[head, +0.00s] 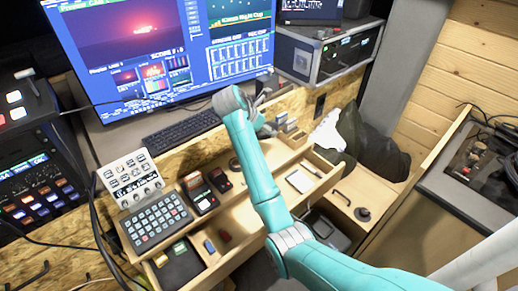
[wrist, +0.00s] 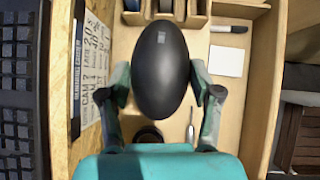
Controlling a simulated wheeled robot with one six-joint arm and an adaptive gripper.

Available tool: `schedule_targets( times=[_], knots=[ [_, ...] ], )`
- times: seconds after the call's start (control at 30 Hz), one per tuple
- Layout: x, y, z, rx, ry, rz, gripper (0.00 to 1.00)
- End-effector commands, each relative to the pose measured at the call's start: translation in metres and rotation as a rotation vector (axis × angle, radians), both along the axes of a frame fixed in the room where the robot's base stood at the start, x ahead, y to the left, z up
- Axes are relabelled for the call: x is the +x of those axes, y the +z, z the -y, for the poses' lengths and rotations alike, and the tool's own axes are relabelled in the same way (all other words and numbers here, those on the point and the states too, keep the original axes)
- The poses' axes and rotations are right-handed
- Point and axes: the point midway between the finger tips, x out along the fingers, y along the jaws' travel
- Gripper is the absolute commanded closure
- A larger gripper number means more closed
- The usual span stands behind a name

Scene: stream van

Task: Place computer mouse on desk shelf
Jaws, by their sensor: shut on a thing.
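The black computer mouse (wrist: 162,75) is gripped between the two fingers of my gripper (wrist: 160,88) in the wrist view. It hangs over the wooden desk surface and its drawer. In the head view my gripper (head: 264,112) is in front of the monitor's lower right corner, and the mouse cannot be made out there. The raised desk shelf (head: 205,143) appears to be the wooden ledge under the monitor, with a black keyboard (head: 172,138) on it. The keyboard also shows at the left of the wrist view (wrist: 16,85).
A large monitor (head: 165,45) stands behind the ledge. An open drawer (head: 318,160) holds a white pad (head: 300,181) and a pen. Control panels and a keypad (head: 155,222) fill the left. A silver-edged case (head: 325,52) stands at the back right.

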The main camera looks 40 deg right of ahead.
Motion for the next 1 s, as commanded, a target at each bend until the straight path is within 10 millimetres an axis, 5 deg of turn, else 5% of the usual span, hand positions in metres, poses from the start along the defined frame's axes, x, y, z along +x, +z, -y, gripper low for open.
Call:
schedule_targets(
  times=[0.7, 1.0],
  knots=[
    [-0.001, -0.092, 0.0, 0.0, 0.0, -0.003, 0.74],
    [0.0, -0.095, 0.0, 0.0, -0.001, -0.001, 0.74]
  ],
)
